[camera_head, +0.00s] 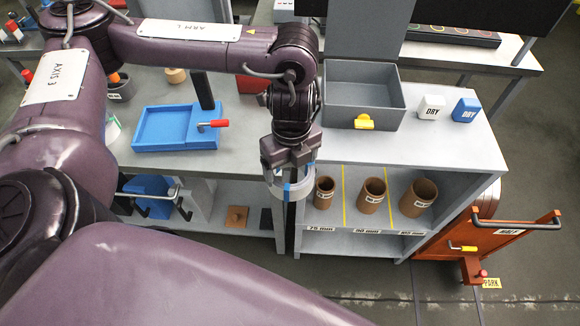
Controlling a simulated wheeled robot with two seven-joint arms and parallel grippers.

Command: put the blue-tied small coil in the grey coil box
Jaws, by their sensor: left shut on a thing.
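My left gripper (290,166) points down in front of the bench's front edge. It is shut on the blue-tied small coil (271,184), a grey ring with blue ties, which hangs below the fingers. The fingers and the wrist hide part of the coil. The grey coil box (390,119) stands on the bench top to the right of and behind the gripper. It is open at the top, looks empty and has a yellow latch on its front. The coil is apart from the box. My right gripper is not in view.
A blue tray (143,139) with a red-handled lever lies left on the bench. White and blue DRY blocks (431,107) stand right of the box. Brown tubes (373,195) stand on the shelf below. An orange cart (455,240) is at the right.

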